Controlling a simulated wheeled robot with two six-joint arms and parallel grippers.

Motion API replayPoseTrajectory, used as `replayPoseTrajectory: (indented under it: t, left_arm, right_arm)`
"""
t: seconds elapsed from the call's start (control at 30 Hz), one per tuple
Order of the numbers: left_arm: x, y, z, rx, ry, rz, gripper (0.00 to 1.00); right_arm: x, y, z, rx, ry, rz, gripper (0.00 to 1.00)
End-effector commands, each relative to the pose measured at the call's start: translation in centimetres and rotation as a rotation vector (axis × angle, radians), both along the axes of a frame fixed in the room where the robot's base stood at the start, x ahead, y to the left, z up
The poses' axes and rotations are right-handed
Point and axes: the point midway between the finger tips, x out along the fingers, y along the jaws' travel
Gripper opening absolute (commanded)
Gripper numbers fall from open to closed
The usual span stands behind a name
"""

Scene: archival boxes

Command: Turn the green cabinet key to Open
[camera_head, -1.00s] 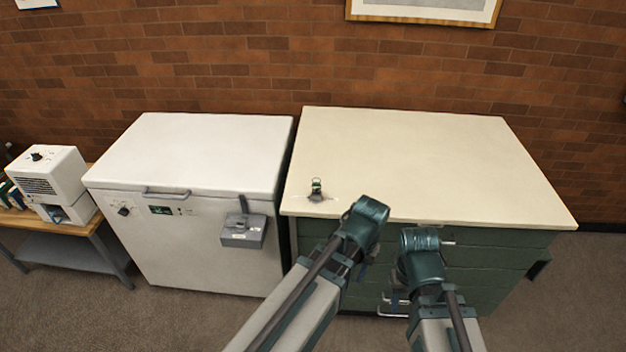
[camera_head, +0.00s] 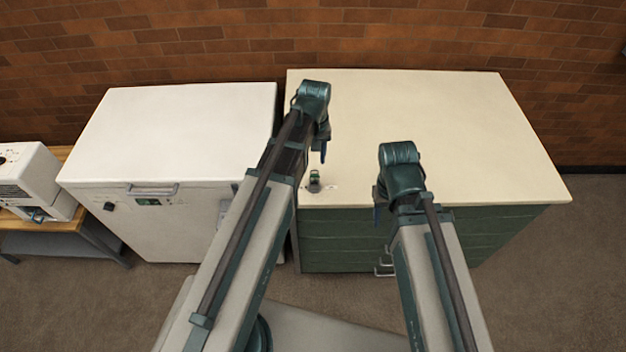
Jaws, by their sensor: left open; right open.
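The green cabinet (camera_head: 340,242) has a cream top (camera_head: 440,120). A small dark key (camera_head: 314,181) stands at the front left corner of that top, with small marks beside it that are too small to read. My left gripper (camera_head: 323,152) hangs just above and behind the key, pointing down; it is open and appears apart from the key. My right gripper (camera_head: 378,212) is open and empty at the cabinet's front edge, partly hidden by its own wrist.
A white chest freezer (camera_head: 170,115) with a front handle stands to the left across a narrow gap. A white device (camera_head: 28,175) sits on a wooden bench at the far left. Most of the cream top is bare. A brick wall (camera_head: 200,35) is behind.

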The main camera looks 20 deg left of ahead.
Motion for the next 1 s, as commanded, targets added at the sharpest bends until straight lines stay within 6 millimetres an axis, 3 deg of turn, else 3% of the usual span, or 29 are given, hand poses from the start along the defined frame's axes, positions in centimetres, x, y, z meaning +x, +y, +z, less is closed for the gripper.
replayPoseTrajectory:
  t: [0.17, 1.0]
  left_arm:
    - [-0.01, -0.01, -0.02, 0.0, 0.0, -0.144, 0.42]
    - [0.0, -0.02, -0.01, 0.001, 0.0, -1.319, 0.42]
  right_arm:
    - [0.01, 0.0, -0.02, 0.0, 0.0, 0.0, 0.5]
    - [0.02, 0.01, -0.01, 0.0, 0.0, 0.0, 0.5]
